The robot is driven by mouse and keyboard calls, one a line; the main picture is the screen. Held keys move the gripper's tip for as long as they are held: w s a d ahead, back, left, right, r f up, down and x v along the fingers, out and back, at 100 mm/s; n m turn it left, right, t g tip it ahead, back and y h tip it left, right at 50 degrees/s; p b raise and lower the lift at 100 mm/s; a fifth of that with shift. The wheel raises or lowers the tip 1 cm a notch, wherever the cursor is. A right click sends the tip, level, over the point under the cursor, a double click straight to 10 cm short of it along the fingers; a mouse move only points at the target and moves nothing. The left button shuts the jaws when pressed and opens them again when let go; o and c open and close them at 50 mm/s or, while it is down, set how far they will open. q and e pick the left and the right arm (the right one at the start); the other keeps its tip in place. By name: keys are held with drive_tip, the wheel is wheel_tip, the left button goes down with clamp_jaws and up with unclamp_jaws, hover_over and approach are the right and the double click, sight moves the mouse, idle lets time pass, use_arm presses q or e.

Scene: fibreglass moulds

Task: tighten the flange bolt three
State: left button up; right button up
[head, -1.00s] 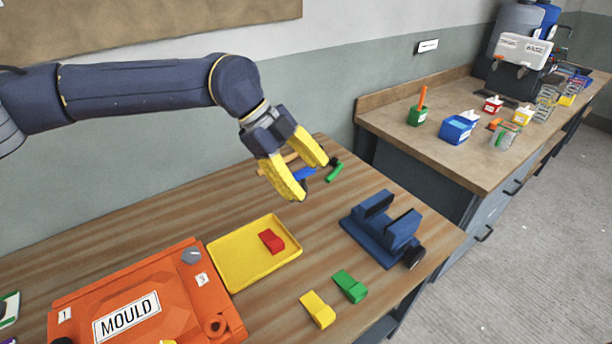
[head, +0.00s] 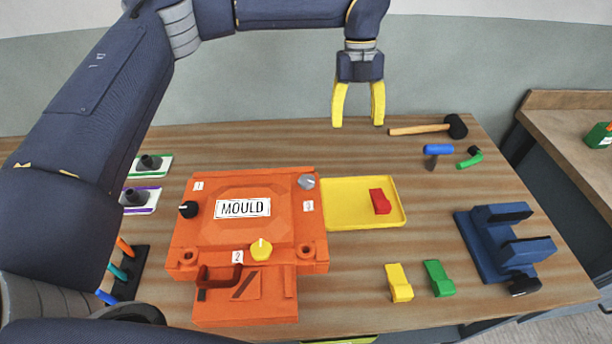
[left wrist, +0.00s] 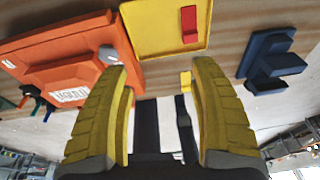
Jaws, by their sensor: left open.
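The orange mould (head: 230,192) lies on the wooden bench, its plate reading MOULD. A grey bolt (head: 306,181) sits at its back right corner beside a small number label (head: 308,206), too small to read surely. A black bolt (head: 188,209) is by label 1 and a yellow bolt (head: 261,249) by label 2. My left gripper (head: 358,122) is open and empty, pointing down, above and behind the yellow tray. In the left wrist view, the grey bolt (left wrist: 109,56) shows beside one yellow finger, apart from it. My right gripper is out of view.
The yellow tray (head: 345,217) holds a red block (head: 380,201). A hammer (head: 455,127), a blue-handled tool (head: 437,151), a green tool (head: 470,157), yellow (head: 398,283) and green (head: 439,278) blocks and a blue vise (head: 489,244) stand right. A tool rack (head: 122,275) is left.

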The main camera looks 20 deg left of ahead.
use_arm(q)
drive_tip(key=a+r+m+g+y, duration=0.1)
drive_tip(key=a+m+y, duration=0.1)
drive_tip(key=a+m, duration=0.35)
drive_tip(key=g, duration=0.1)
approach(307, 178)
drive_tip(key=shift+m, duration=0.35)
drive_tip(key=x, duration=0.9)
drive_tip(key=shift+s+f, duration=0.15)
drive_tip(key=shift+f, duration=0.15)
drive_tip(key=shift+c, duration=0.3)
drive_tip(key=c, duration=1.2)
